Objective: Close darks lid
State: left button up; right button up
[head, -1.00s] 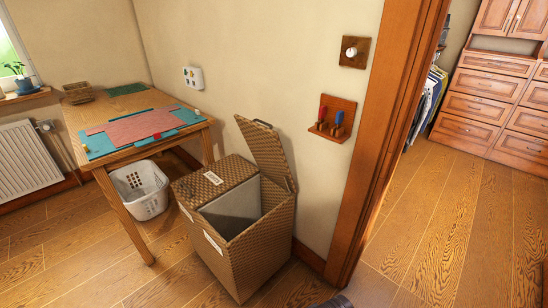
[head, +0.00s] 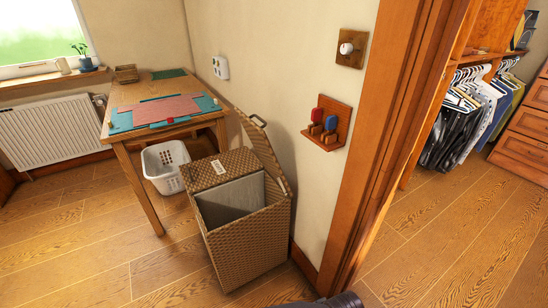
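A woven wicker hamper (head: 240,245) stands on the floor against the wall, left of the door frame. Its left lid (head: 220,168) is shut and carries a small white label. Its right lid (head: 262,150) stands open, tilted up toward the wall, with a dark handle at its top edge. The open right compartment shows a grey lining (head: 230,202). I cannot read the label to tell which side is for darks. Neither gripper is in view; only a dark part, probably of my arm, shows at the bottom edge.
A wooden table (head: 140,155) with a pink and teal mat stands behind the hamper at the left, a white basket (head: 165,168) under it. The wooden door frame (head: 375,150) rises close to the hamper's right. The floor in front is clear.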

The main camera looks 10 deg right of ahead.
aim_at(259, 139)
jog(key=l+u, duration=0.1)
jog(key=l, duration=0.3)
jog(key=k+l+u, duration=0.15)
jog(key=l, duration=0.25)
jog(key=l+u, duration=0.1)
jog(key=l, duration=0.3)
jog(key=k+l+u, duration=0.15)
jog(key=l, duration=0.2)
jog(key=k+l+u, duration=0.1)
jog(key=l, duration=0.3)
jog(key=k+l+u, duration=0.1)
jog(key=l, duration=0.25)
